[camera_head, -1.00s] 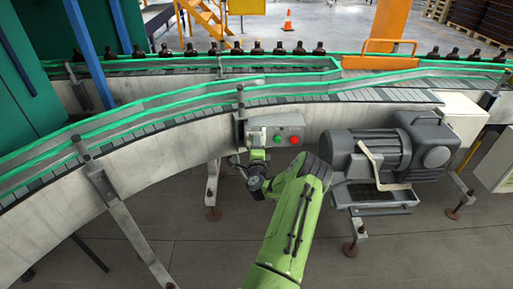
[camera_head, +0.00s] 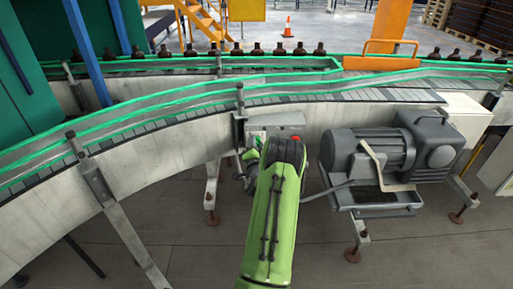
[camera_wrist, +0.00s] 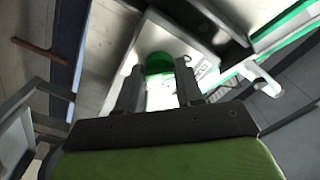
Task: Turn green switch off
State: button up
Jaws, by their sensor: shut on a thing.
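The green switch (camera_wrist: 158,63) shows in the wrist view as a round green knob on a pale panel, between my fingertips. My gripper (camera_wrist: 160,78) is shut on it, one finger on each side. In the head view the grey control box (camera_head: 276,121) is fixed to the conveyor's side. My arm covers most of its front there, and a red button (camera_head: 297,138) just shows past the arm. My gripper (camera_head: 255,145) is at the box's left part in this view. The switch's setting cannot be read.
A grey motor (camera_head: 370,155) with a bent bracket stands right of my arm. The conveyor (camera_head: 150,151) curves behind and left, with green rails and support legs. Amber bottles (camera_head: 278,50) stand in a row on the far belt. Open floor lies in front.

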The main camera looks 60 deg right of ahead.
jog(key=shift+a+f+n, duration=0.1)
jog(key=shift+f+n, duration=0.2)
jog(key=shift+n, duration=0.1)
jog(key=o, duration=1)
jog(key=shift+r, duration=0.2)
jog(key=shift+o, duration=0.2)
